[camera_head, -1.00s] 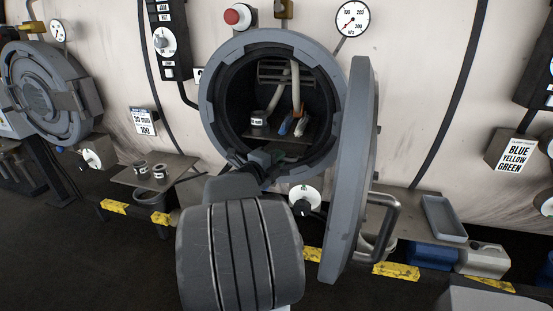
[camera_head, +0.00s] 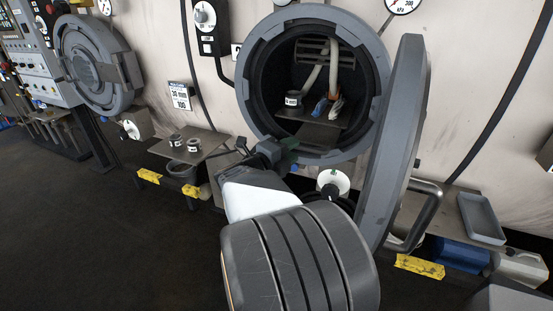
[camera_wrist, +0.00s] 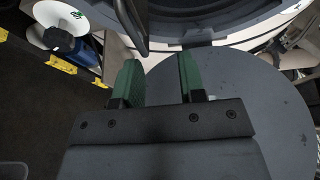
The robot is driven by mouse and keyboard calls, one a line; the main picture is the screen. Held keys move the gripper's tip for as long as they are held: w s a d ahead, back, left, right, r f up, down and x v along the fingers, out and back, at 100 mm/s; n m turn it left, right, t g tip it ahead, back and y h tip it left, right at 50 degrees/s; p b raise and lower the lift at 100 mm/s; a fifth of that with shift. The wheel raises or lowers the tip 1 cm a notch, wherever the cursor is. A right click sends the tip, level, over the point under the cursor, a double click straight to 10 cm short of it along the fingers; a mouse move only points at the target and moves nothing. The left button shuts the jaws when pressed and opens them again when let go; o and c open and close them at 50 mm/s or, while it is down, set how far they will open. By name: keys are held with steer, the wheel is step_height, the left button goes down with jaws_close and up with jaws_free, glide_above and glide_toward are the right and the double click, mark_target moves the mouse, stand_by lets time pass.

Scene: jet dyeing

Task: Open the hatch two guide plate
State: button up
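Hatch two seems to be the round opening with a thick grey rim (camera_head: 258,60); its heavy grey door (camera_head: 402,130) stands swung open to the right. Inside, a slatted grey plate (camera_head: 312,50) is at the upper back and a flat shelf (camera_head: 318,128) at the bottom. I cannot tell for certain which is the guide plate. My gripper (camera_head: 283,150) is just outside the lower left rim, partly hidden by my arm. In the wrist view my gripper (camera_wrist: 160,80) has its two green fingers apart, with nothing between the tips.
A can (camera_head: 293,100), pale hoses and blue and white items occupy the hatch. The door handle (camera_head: 425,215) juts out at right. A white knob (camera_head: 333,182) is below the rim. A side shelf (camera_head: 205,143) bears two small cans. Dark floor at left is clear.

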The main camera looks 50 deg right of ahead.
steer(key=shift+w+a, duration=0.2)
steer(key=shift+a, duration=1.2)
steer(key=shift+w+a, duration=0.2)
steer(key=shift+a, duration=1.15)
